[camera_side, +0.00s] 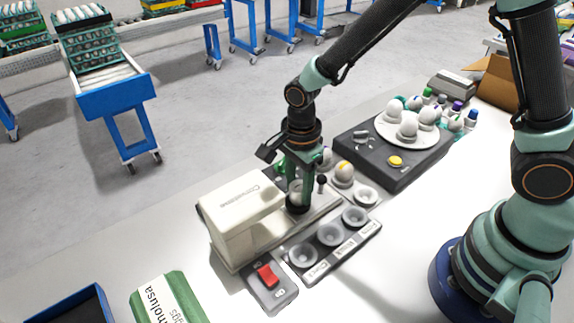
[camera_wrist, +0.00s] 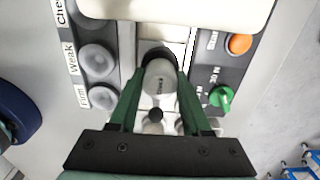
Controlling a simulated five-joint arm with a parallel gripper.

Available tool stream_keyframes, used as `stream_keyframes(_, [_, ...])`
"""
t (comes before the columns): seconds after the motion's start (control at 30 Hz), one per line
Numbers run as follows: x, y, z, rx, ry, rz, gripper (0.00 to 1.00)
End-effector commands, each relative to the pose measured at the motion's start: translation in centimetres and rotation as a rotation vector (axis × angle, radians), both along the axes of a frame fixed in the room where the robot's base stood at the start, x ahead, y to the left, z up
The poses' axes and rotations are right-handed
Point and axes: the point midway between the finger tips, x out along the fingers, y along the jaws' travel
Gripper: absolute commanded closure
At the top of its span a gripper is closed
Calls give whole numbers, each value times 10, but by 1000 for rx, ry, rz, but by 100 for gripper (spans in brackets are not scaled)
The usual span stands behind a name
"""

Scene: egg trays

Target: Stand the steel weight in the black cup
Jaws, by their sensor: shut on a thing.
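My gripper (camera_side: 296,188) points down beside the cream machine, and in the wrist view its green fingers (camera_wrist: 160,80) are shut on the steel weight (camera_wrist: 160,76), a pale grey cylinder. The black cup (camera_side: 297,205) is right below the fingertips in the side view. In the wrist view the black cup (camera_wrist: 156,52) shows as a dark rim at the far end of the weight. The weight looks roughly upright at the cup's mouth. The fingers hide much of it in the side view, and I cannot tell whether its base touches the cup floor.
The cream machine (camera_side: 243,218) stands close left of my gripper. A grey strip with several round cups (camera_side: 330,234) lies in front, beside a red switch (camera_side: 267,276). A black-knobbed post (camera_side: 321,181) and an egg (camera_side: 344,170) stand close right. A dark scale (camera_side: 378,158) lies behind.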

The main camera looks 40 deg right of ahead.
Motion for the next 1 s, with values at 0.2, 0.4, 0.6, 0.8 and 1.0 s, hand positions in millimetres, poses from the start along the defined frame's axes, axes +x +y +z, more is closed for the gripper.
stream_keyframes(0.2, [0,0,-1,0,0,0,100])
stream_keyframes(0.4, [0,0,-1,0,0,0,100])
stream_keyframes(0.6, [0,0,-1,0,0,0,17])
stream_keyframes(0.8, [0,0,-1,0,0,0,17])
stream_keyframes(1.0, [0,0,6,1,-1,0,17])
